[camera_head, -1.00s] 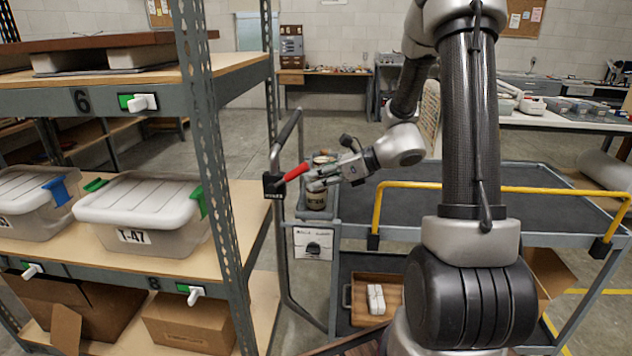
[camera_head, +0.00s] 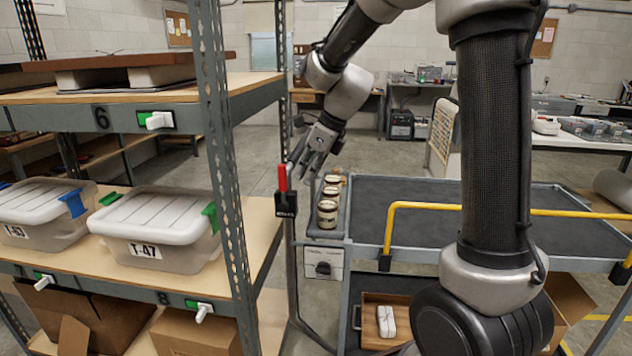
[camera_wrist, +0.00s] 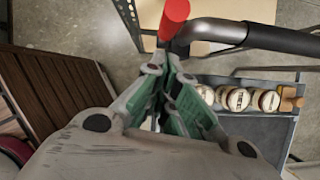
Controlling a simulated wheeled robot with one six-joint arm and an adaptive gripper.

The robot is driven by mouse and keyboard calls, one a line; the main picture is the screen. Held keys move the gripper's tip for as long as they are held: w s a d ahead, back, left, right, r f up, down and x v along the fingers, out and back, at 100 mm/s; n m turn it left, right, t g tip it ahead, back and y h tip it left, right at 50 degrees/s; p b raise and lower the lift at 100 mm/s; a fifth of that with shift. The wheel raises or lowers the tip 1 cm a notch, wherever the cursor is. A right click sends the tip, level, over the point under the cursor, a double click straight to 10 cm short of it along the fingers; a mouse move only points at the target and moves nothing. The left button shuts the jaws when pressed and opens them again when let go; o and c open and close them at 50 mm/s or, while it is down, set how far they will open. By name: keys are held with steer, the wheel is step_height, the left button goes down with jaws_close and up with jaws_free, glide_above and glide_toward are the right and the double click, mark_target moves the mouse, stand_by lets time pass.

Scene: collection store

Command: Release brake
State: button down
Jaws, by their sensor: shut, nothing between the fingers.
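The red brake lever (camera_head: 282,178) stands upright in its black bracket (camera_head: 286,204) on the grey post of the cart handle, beside the shelf. In the wrist view the lever's red end (camera_wrist: 174,14) shows at the top, just beyond the fingertips. My gripper (camera_head: 296,166) is shut and empty, close above and to the right of the lever. In the wrist view its fingers (camera_wrist: 166,72) are together and point toward the lever. Whether the fingertips touch the lever, I cannot tell. The cart (camera_head: 370,240) has a dark top deck.
The shelf rack (camera_head: 222,150) stands close on the left, with lidded boxes (camera_head: 160,228). Several jars (camera_head: 327,212) sit in the cart's side tray. A yellow rail (camera_head: 440,206) crosses the cart. A wooden tray (camera_head: 372,298) with a white bundle is on its lower deck.

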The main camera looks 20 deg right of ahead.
steer(key=shift+w+a+r, duration=0.3)
steer(key=shift+a, duration=0.25)
steer(key=shift+w+a+r, duration=0.3)
steer(key=shift+a, duration=0.25)
steer(key=shift+r, duration=0.15)
